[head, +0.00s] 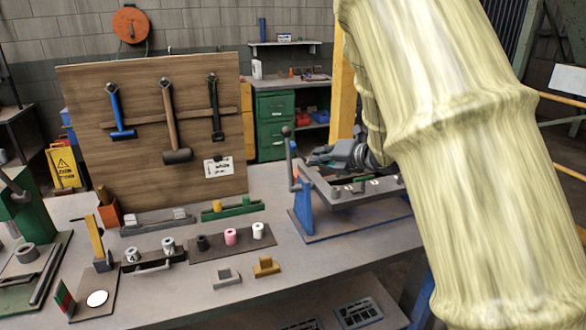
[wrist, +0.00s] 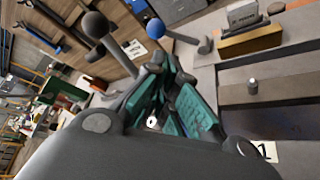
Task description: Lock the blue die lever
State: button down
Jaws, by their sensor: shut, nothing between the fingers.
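A lever with a blue ball knob (wrist: 155,27) shows at the upper middle of the wrist view, its thin grey rod running right. A second lever with a larger grey ball knob (wrist: 95,25) stands left of it; in the head view a grey-knobbed lever (head: 287,132) rises beside the blue stand of the press fixture (head: 303,205). My gripper (head: 314,160) is shut and empty, above the fixture's left part. In the wrist view its teal fingers (wrist: 170,68) point toward the blue knob; contact cannot be told.
A grey rail (head: 350,200) with small pegs lies below my gripper. A tool board (head: 150,120) with hammers stands behind left. Spools on a dark plate (head: 232,241) and small blocks (head: 266,266) sit on the bench left. My arm hides the right side.

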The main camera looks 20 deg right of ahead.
aim_at(299, 153)
jog(key=shift+w+f+b, duration=0.2)
jog(key=shift+f+b, duration=0.1)
jog(key=shift+f, duration=0.2)
jog(key=shift+w+f+b, duration=0.2)
jog(key=shift+f+b, duration=0.1)
jog(key=shift+f, duration=0.2)
jog(key=shift+r, duration=0.1)
jog(key=shift+w, duration=0.1)
jog(key=p+x, duration=0.2)
jog(key=x, duration=0.7)
jog(key=shift+w+a+f, duration=0.25)
